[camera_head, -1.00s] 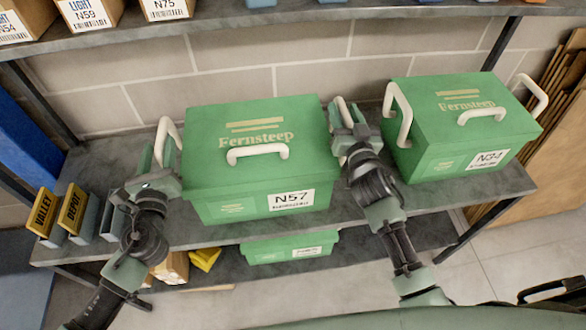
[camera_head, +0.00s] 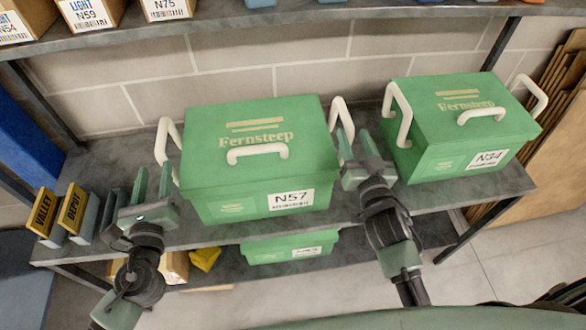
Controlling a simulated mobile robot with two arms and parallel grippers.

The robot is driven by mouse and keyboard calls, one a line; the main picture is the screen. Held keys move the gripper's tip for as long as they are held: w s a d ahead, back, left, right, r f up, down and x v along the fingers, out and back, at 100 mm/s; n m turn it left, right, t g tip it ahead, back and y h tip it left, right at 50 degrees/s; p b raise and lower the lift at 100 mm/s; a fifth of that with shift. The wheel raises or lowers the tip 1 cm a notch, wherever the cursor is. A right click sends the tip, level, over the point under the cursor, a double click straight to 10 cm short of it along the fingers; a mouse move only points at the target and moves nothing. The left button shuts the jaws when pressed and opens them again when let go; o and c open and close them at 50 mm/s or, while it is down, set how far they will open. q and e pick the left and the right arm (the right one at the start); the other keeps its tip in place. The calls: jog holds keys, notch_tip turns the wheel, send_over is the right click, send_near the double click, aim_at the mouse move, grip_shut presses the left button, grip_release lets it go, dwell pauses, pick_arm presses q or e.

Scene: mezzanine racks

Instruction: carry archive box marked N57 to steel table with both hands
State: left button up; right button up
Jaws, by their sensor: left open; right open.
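The green archive box marked N57 (camera_head: 240,182) sits upright on the grey rack shelf, with a white handle on its lid and white handles at its left and right sides. My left gripper (camera_head: 153,186) is open in front of the box's left side, below the left handle (camera_head: 166,143) and apart from it. My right gripper (camera_head: 358,146) is open at the box's right side, close to the right handle (camera_head: 342,118). I cannot tell whether it touches that handle. The steel table is not in view.
Another green box, N34 (camera_head: 461,130), stands to the right on the same shelf (camera_head: 330,222). Books marked VALLEY (camera_head: 41,213) and DEPOT (camera_head: 72,208) stand at the left. A green box (camera_head: 290,249) sits below. Cartons line the upper shelf (camera_head: 230,24).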

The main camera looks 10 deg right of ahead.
jog(key=shift+s, duration=1.45)
jog(key=shift+f+b, duration=0.7)
pick_arm(q)
jog(key=s, duration=0.8)
pick_arm(e)
jog(key=shift+f, duration=0.1)
jog(key=shift+s, duration=0.1)
pick_arm(q)
jog(key=shift+r, duration=0.2)
pick_arm(e)
jog(key=s, duration=0.7)
jog(key=shift+s, duration=0.4)
